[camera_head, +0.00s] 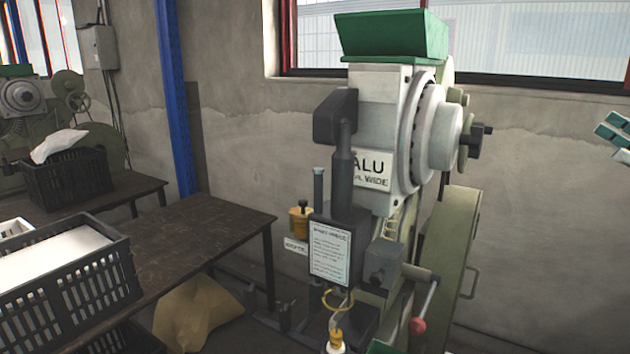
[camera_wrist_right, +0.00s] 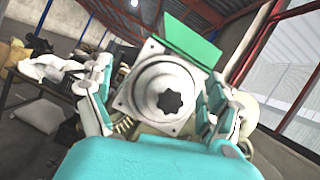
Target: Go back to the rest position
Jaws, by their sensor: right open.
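My right gripper (camera_head: 613,134) shows at the right edge of the head view, raised beside the rivet press (camera_head: 385,125) and apart from it. In the right wrist view its two teal and white fingers (camera_wrist_right: 155,95) are spread wide with nothing between them. The press's round face with a dark star-shaped knob (camera_wrist_right: 170,101) shows beyond the fingers. My left gripper is not in view.
The press has a green hopper (camera_head: 393,35) on top and a red-knobbed lever (camera_head: 417,325) low down. A dark table (camera_head: 165,255) and a black crate (camera_head: 75,275) stand at left. A blue post (camera_head: 175,100) stands behind. A sack (camera_head: 197,312) lies on the floor.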

